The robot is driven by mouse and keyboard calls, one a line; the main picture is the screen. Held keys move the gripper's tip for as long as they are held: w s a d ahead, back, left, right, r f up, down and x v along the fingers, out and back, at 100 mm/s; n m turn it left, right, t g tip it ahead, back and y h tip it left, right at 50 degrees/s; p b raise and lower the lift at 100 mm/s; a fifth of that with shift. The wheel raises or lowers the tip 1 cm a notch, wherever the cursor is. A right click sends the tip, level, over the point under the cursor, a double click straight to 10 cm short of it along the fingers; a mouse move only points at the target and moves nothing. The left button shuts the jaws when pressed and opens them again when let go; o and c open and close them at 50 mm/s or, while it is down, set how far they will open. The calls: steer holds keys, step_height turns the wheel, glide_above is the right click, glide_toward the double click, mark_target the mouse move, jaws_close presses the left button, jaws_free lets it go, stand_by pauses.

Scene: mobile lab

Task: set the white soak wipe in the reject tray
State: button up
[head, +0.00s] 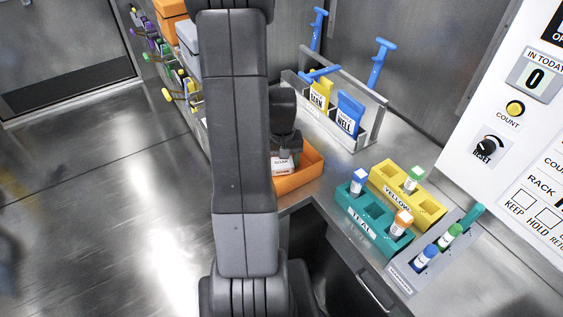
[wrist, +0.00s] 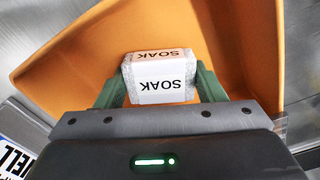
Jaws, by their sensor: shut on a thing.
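The white soak wipe (wrist: 160,82) is a small white packet marked SOAK. My gripper (wrist: 155,88) is shut on it, with a green finger on each side. The orange tray (wrist: 75,68) lies beneath and around the wipe in the wrist view. In the head view the wipe (head: 281,166) shows at the orange tray (head: 300,178), below my wrist. My arm hides the tray's left part. I cannot tell whether the wipe touches the tray floor. No reject label is visible on the tray.
A grey rack (head: 362,138) with yellow and blue packets stands behind the tray. A yellow block (head: 425,205), a teal block (head: 362,228) and a grey holder (head: 408,278) with capped vials stand to the right. A white control panel (head: 510,150) is at far right.

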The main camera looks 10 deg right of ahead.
mark_target(282, 163)
steer(key=shift+f, duration=0.1)
steer(key=shift+f, duration=0.15)
steer(key=o, duration=1)
steer(key=shift+o, duration=0.2)
step_height(282, 163, up, 12)
steer(key=shift+r, duration=0.25)
